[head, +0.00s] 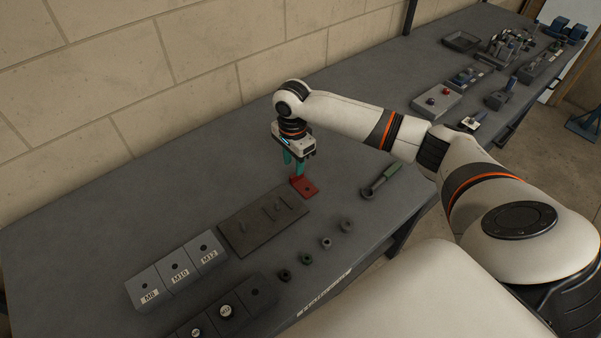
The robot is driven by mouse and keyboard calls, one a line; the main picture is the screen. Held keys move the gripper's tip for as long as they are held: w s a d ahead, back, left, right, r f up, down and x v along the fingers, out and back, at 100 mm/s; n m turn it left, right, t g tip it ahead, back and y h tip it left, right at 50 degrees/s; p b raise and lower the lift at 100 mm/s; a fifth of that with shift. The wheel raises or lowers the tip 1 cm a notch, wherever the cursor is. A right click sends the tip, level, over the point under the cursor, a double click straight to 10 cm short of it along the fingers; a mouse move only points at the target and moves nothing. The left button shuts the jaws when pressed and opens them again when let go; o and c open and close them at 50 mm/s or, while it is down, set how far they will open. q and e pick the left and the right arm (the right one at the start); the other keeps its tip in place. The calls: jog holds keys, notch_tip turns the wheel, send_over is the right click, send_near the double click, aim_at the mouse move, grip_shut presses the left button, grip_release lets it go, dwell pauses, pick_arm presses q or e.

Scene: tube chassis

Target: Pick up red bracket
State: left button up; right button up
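The red bracket (306,187) lies on the grey workbench, just beyond the far right corner of a dark flat plate (264,222). It has a flat base with a hole and a short upright part at its left. My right gripper (293,167) points down directly above the bracket, with its green fingers near the upright part. The two fingers look apart. I cannot tell whether a fingertip touches the bracket. My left gripper is not in view.
Blocks labelled M8, M10 and M12 (178,273) stand at the front left. Several small nuts or collars (326,243) lie in a row right of the plate. A green-handled tool (381,181) lies to the right. A brick wall (130,90) runs behind the bench.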

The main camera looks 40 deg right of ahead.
aim_at(294, 175)
jog(key=shift+f+p, duration=0.4)
jog(key=shift+f, duration=1.85)
jog(key=shift+c, duration=0.4)
grip_shut()
